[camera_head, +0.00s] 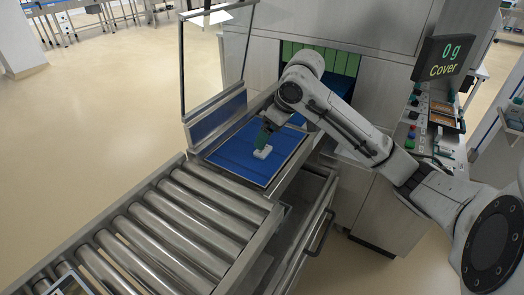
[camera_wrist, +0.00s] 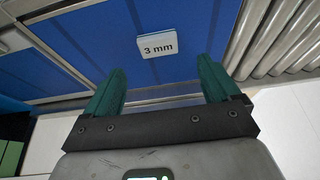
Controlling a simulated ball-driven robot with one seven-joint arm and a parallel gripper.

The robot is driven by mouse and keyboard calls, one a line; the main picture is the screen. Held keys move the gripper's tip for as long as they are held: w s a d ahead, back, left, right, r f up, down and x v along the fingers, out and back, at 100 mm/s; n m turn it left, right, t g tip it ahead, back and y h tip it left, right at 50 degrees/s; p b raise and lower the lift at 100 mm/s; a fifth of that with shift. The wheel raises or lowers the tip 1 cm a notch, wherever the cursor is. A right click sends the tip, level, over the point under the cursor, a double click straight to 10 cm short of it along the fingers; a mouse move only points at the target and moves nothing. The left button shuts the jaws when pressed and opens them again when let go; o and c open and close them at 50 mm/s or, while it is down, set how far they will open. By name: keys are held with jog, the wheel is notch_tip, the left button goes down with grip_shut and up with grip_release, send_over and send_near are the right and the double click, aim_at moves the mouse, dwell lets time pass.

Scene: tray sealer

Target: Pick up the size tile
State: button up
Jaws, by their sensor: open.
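The size tile (camera_head: 263,152) is a small white block lying on the blue bed (camera_head: 237,157) of the sealer. In the wrist view the tile (camera_wrist: 157,46) lies flat on blue and reads "3 mm". My gripper (camera_head: 266,135) hangs just above the tile, pointing down. In the wrist view my gripper (camera_wrist: 161,66) has its two green fingers wide apart with nothing between them. The tile shows beyond the fingertips, roughly centred between them, apart from both.
A steel roller conveyor (camera_head: 165,228) joins the bed at the front left. A raised clear guard frame (camera_head: 182,70) stands at the bed's left. An open drawer (camera_head: 305,235) juts out below right. The display (camera_head: 443,58) reads "0 g Cover". Trays sit on the control panel (camera_head: 440,122).

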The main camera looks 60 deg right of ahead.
aim_at(263, 151)
jog(key=shift+p+x, duration=0.45)
jog(key=shift+x, duration=2.6)
jog(key=shift+d, duration=0.1)
jog(key=shift+r, duration=0.1)
jog(key=c, duration=1.1)
jog(key=shift+r, duration=0.1)
